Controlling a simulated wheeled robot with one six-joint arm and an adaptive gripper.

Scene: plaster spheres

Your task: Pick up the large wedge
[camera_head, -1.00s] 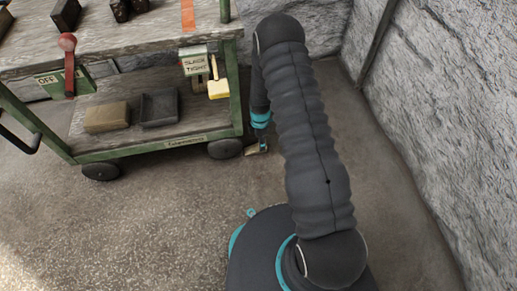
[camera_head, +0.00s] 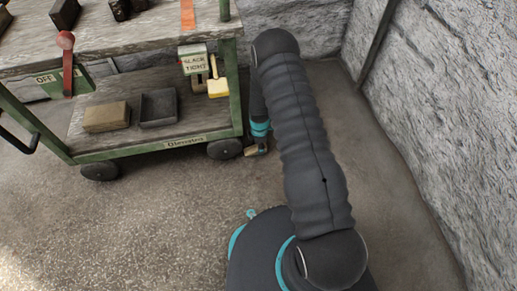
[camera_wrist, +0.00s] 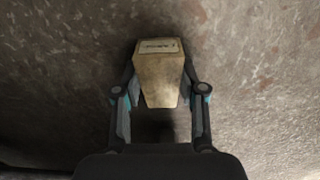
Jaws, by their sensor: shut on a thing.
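The large wedge (camera_wrist: 160,79) is a pale tan block with a small label on its upper face, seen in the wrist view. My gripper (camera_wrist: 160,92) is shut on it, with one finger against each side. In the head view my gripper (camera_head: 258,146) is low near the floor, just right of the cart's wheel. Only a small tan bit of the wedge (camera_head: 251,151) shows there; the rest is hidden by the gripper and the cart. I cannot tell whether the wedge touches the floor.
A green-framed cart (camera_head: 235,95) with wheels stands left of my arm. Its lower shelf holds a tan block (camera_head: 106,117) and a dark tray (camera_head: 158,108). A red lever (camera_head: 67,62) is on its side. A rough stone wall (camera_head: 455,120) is at right. The floor at front left is clear.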

